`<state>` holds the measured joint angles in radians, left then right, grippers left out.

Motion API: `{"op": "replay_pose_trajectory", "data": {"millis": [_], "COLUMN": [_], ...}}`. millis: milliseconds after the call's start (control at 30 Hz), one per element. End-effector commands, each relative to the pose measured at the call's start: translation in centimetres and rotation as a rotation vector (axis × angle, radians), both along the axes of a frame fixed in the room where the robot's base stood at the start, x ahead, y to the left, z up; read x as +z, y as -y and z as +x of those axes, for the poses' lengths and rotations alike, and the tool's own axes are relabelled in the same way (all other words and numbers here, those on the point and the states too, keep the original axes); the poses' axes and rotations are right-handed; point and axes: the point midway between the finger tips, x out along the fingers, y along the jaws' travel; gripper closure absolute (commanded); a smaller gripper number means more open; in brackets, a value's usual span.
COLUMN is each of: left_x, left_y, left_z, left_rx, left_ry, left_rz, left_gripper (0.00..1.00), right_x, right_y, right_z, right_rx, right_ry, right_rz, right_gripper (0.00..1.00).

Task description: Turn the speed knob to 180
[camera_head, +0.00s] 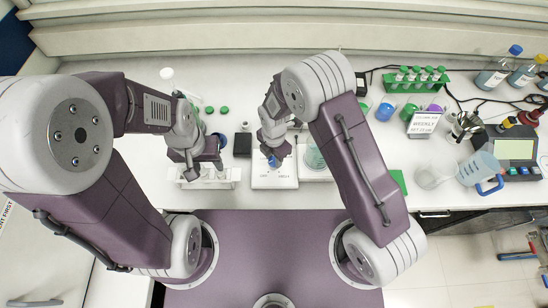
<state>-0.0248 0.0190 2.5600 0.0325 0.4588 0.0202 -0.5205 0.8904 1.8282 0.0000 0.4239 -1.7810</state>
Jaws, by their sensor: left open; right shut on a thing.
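A white box-shaped device (274,181) stands on the bench near its front edge, with small dark labels too small to read. A blue knob-like part (273,161) shows on its top, partly hidden by my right gripper. My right gripper (272,154) points down over the device and is shut on this blue knob. The knob's pointer and any speed scale cannot be made out. My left gripper (205,170) is open, over a white tube rack (228,184) left of the device, and apart from the device.
A dark block (242,145) sits left of the device, and a dish on a white base (315,158) to its right. A green tube rack (415,80), flasks, bottles, a pitcher (478,168) and a grey instrument (514,149) stand farther right. Bench room is free behind the grippers.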

Motion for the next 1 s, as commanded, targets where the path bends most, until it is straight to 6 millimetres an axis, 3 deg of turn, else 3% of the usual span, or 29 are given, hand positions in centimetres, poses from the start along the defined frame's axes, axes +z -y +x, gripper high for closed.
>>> {"op": "replay_pose_trajectory", "data": {"millis": [1000], "left_x": [-1.8], "left_y": [0.0], "left_z": [0.0], "left_rx": [0.000], "left_ry": [0.000], "left_rz": [0.000], "left_gripper": [0.53], "right_x": [0.1], "right_y": [-0.1], "right_z": [0.0], "right_rx": [-0.964], "right_ry": [0.002], "right_rz": [0.002], "right_gripper": [1.00]}}
